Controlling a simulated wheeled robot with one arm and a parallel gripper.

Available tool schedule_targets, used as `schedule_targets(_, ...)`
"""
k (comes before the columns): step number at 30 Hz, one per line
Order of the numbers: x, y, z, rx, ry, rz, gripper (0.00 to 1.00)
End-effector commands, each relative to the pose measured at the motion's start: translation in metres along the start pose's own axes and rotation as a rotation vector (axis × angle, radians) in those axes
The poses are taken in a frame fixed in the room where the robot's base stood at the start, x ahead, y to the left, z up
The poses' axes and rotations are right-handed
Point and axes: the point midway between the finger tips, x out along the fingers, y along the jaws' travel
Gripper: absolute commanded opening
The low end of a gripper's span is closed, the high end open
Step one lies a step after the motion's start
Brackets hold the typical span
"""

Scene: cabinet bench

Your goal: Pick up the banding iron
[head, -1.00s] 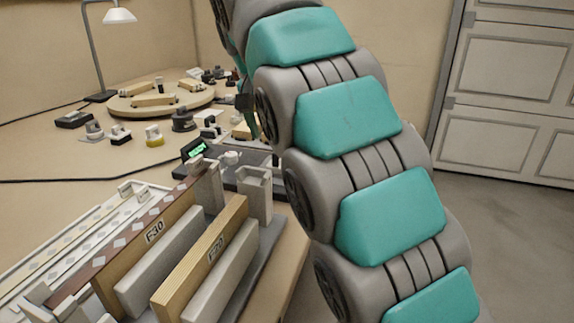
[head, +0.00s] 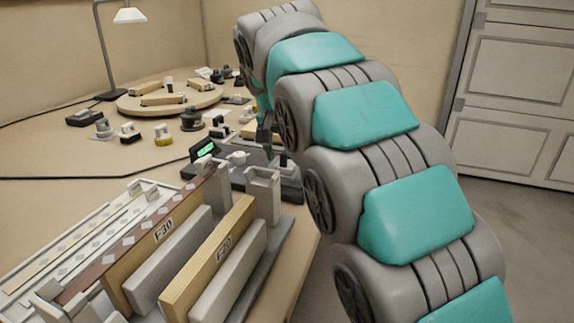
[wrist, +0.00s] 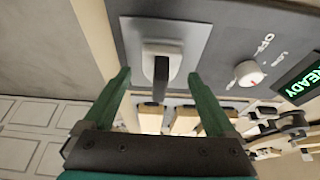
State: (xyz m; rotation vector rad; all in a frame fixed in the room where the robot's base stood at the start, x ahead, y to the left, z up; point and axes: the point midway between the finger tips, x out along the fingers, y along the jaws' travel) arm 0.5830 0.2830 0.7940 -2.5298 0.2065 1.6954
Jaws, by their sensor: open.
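The banding iron (wrist: 161,64) appears to be the pale, rounded block with a dark handle on a light plate of the dark control station, in the wrist view. My gripper (wrist: 158,75) is open, with one green finger on each side of the iron and gaps visible to both. I cannot tell how far the fingertips reach down beside it. Nothing is held. In the head view my gripper (head: 265,134) is small and partly hidden by my arm, over the back of the station (head: 230,178). The iron is hard to make out there.
The station has an OFF knob (wrist: 248,74) and a green READY display (wrist: 303,82). Upright boards in a rack (head: 262,203) stand in front. A round turntable (head: 190,101) and several small tools lie behind. A lamp (head: 112,50) stands at the back left.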

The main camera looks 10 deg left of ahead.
Motion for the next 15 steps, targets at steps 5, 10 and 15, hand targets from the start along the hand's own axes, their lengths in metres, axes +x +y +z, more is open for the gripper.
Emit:
schedule_targets(5,0.0066,-0.0001,0.0003,0.000,0.001,0.000,0.91)
schedule_targets(10,0.0062,-0.0001,0.0001,0.000,0.002,0.000,0.86)
schedule_targets(15,0.0061,-0.0001,0.0000,0.000,0.002,0.000,0.67)
